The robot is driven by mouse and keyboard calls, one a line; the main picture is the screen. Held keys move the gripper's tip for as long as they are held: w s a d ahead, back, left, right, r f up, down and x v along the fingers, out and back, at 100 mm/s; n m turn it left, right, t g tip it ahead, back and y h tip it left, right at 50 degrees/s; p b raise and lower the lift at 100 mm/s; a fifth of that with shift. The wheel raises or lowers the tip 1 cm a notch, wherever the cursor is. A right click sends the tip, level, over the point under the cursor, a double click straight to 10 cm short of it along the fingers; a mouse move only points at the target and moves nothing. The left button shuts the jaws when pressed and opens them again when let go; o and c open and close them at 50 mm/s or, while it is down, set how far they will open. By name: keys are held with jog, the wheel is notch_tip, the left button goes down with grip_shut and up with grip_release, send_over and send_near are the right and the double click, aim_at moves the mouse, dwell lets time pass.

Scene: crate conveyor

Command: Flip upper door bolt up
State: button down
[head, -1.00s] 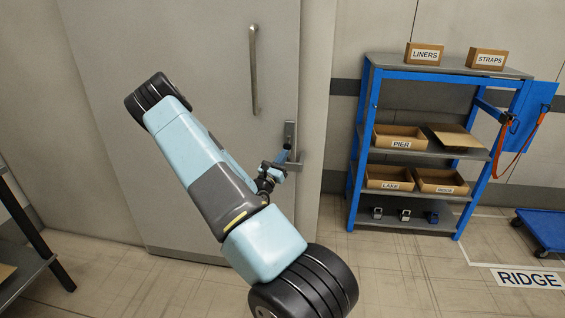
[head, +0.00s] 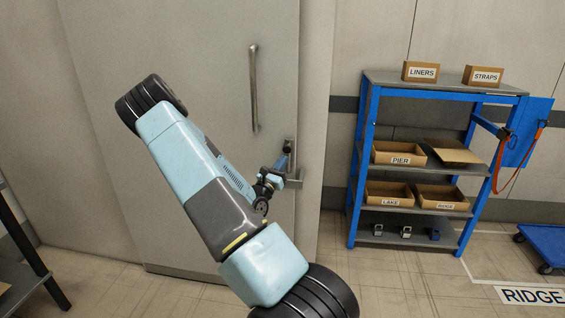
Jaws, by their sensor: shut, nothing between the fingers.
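The grey door (head: 200,60) fills the left half of the head view. A long vertical pull bar (head: 253,88) is on it. A metal latch plate with a short lever (head: 294,183) sits lower, at the door's right edge. My gripper (head: 286,148) is small and dark at the end of my light blue arm, in front of the upper part of this plate. It looks shut and empty; whether it touches the plate, I cannot tell. I cannot make out a separate upper bolt; part of the plate is hidden behind my wrist.
A blue shelf rack (head: 362,160) stands right of the door, with labelled boxes and several small devices on it. A blue cart (head: 548,240) is at the far right. A dark rack (head: 22,230) stands at the lower left. The floor between is clear.

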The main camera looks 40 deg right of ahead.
jog(key=f+v, duration=0.2)
jog(key=v, duration=1)
jog(key=shift+d, duration=0.3)
jog(key=s+a+r+m+g+y, duration=0.3)
jog(key=s+r+m+g+y, duration=0.25)
jog(key=s+m+g, duration=0.2)
jog(key=s+a+r+m+g+y, duration=0.35)
jog(key=s+r+m+g, duration=0.3)
jog(key=m, duration=0.25)
jog(key=s+a+r+m+t+y, duration=0.2)
jog(key=s+a+r+t+y, duration=0.2)
jog(key=a+r+t+y, duration=0.2)
jog(key=s+a+r+m+t+y, duration=0.3)
jog(key=a+r+t+y, duration=0.3)
jog(key=a+r, duration=0.5)
jog(key=s+a, duration=0.1)
jog(key=a, duration=0.3)
jog(key=shift+s+a+t, duration=0.2)
jog(key=shift+s+t, duration=0.05)
jog(key=shift+t, duration=0.05)
jog(key=c, duration=1.9)
grip_release()
jog(key=shift+r, duration=0.1)
